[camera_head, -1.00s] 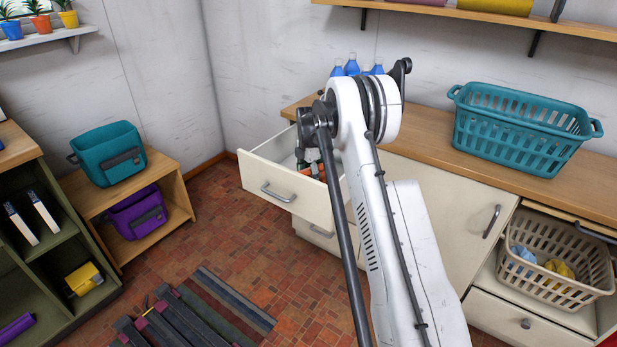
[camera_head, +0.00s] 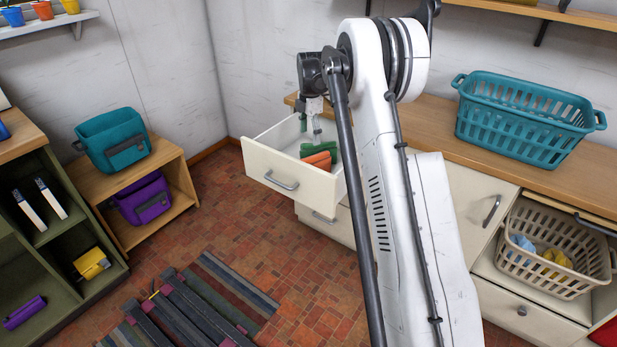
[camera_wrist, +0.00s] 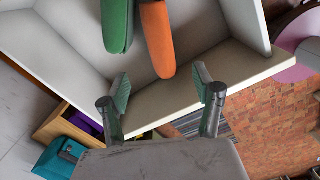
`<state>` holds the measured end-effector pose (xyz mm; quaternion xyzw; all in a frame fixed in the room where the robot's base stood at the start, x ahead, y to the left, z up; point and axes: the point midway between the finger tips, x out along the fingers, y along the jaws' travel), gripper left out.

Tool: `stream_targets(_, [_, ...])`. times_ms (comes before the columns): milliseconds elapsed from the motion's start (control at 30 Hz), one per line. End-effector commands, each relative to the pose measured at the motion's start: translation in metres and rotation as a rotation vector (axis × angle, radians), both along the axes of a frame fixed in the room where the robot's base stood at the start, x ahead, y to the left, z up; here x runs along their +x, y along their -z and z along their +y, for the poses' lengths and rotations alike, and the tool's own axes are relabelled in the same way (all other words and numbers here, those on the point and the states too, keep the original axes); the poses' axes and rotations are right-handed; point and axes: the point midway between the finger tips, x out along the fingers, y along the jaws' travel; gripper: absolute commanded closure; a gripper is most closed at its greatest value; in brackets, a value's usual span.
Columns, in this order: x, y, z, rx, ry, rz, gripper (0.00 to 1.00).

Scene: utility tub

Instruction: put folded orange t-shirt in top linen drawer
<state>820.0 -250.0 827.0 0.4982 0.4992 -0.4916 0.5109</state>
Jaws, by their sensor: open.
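The folded orange t-shirt (camera_head: 320,160) lies inside the open top linen drawer (camera_head: 286,181), beside a folded green item (camera_head: 320,148). In the wrist view the orange t-shirt (camera_wrist: 157,38) and the green item (camera_wrist: 117,25) lie side by side on the white drawer floor. My gripper (camera_wrist: 160,90) is open and empty, with its fingers apart above the drawer's front part. The t-shirt's end is just beyond the fingertips and apart from them. In the head view my gripper (camera_head: 316,135) is above the drawer, small and partly hard to make out.
A teal basket (camera_head: 520,120) stands on the wooden counter. A beige basket (camera_head: 555,250) with blue and yellow cloths sits at the lower right. A teal bin (camera_head: 113,141) and a purple bin (camera_head: 143,200) stand on a shelf at left. The floor before the drawer is open.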

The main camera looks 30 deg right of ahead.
Motion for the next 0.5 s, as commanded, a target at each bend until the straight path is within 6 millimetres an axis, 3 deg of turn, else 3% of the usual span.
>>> stream_targets(200, [-0.030, -0.063, 0.039, -0.009, 0.166, -0.064, 0.37])
stream_targets(500, [-0.092, -0.136, 0.092, 0.008, 0.426, -0.166, 0.37])
